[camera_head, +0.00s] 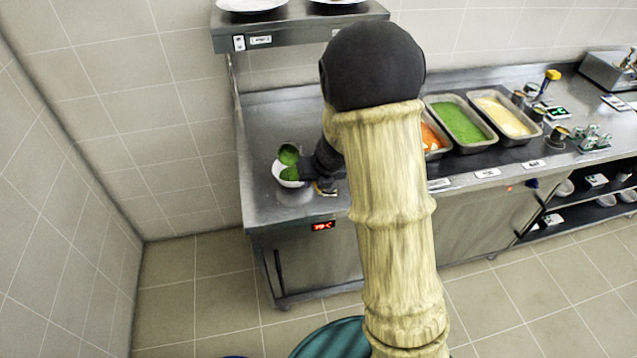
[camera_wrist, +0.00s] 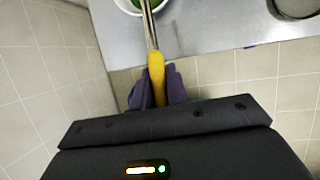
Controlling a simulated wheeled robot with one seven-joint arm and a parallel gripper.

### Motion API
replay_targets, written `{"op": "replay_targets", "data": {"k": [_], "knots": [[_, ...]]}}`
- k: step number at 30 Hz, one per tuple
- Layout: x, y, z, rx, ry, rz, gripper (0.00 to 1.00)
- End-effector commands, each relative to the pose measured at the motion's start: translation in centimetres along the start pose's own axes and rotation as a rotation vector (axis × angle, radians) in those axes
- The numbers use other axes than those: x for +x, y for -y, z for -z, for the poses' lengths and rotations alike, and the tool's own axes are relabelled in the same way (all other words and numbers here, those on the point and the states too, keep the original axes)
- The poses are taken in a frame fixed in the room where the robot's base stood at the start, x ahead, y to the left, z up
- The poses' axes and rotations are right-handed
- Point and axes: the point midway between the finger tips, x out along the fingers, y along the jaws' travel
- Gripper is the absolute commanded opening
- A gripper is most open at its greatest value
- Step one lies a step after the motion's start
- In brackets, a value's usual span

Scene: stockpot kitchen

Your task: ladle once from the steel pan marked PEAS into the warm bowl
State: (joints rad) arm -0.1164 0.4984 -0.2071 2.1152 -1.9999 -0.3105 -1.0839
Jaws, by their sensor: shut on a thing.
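A white bowl (camera_head: 277,176) with green food in it stands at the left end of the steel counter. A ladle head (camera_head: 289,154) with green in it shows at the bowl's far rim, seemingly tilted; I cannot tell whether it touches. My gripper (camera_wrist: 157,80) is shut on the ladle's yellow handle (camera_wrist: 157,73). The steel shaft runs up to the bowl (camera_wrist: 128,8), which is cut off by the wrist view's top edge. A steel pan of green food (camera_head: 460,121) sits in the counter, right of my arm. The pan labels are too small to read.
An orange-filled pan (camera_head: 431,138), partly behind my arm, and a cream-filled pan (camera_head: 504,116) flank the green one. A shelf with plates (camera_head: 251,5) hangs above the counter's left part. Small pots and another yellow-handled tool (camera_head: 552,75) stand at right. A tiled wall bounds the left.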

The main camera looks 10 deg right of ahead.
Motion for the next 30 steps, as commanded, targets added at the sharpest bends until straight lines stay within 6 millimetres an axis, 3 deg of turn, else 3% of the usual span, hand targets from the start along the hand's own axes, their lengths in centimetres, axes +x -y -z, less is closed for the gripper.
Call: {"op": "replay_targets", "data": {"k": [30], "knots": [[2.2,0.6,1.3,-0.044,0.152,0.067,0.00]]}}
